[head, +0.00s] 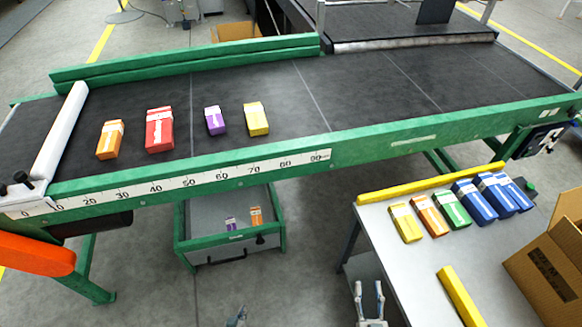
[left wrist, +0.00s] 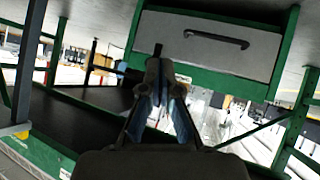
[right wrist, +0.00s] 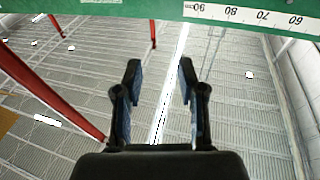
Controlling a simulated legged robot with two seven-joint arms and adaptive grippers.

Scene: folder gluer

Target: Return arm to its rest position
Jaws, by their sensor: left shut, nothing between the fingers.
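My left gripper (head: 237,316) shows only at the bottom edge of the head view, below the drawer unit and clear of it. In the left wrist view its fingers (left wrist: 160,68) meet and hold nothing. My right gripper (head: 369,291) is at the bottom of the head view, left of the side table's front part. In the right wrist view its fingers (right wrist: 157,70) stand apart with nothing between them. The arms behind both grippers are mostly out of the head view.
A green-framed conveyor (head: 400,140) carries several small boxes, including a red box (head: 159,130). Below it stands a drawer unit (head: 186,243) holding small boxes. A side table (head: 385,245) at right bears a row of cartons and a cardboard box (head: 545,265). Floor between unit and table is clear.

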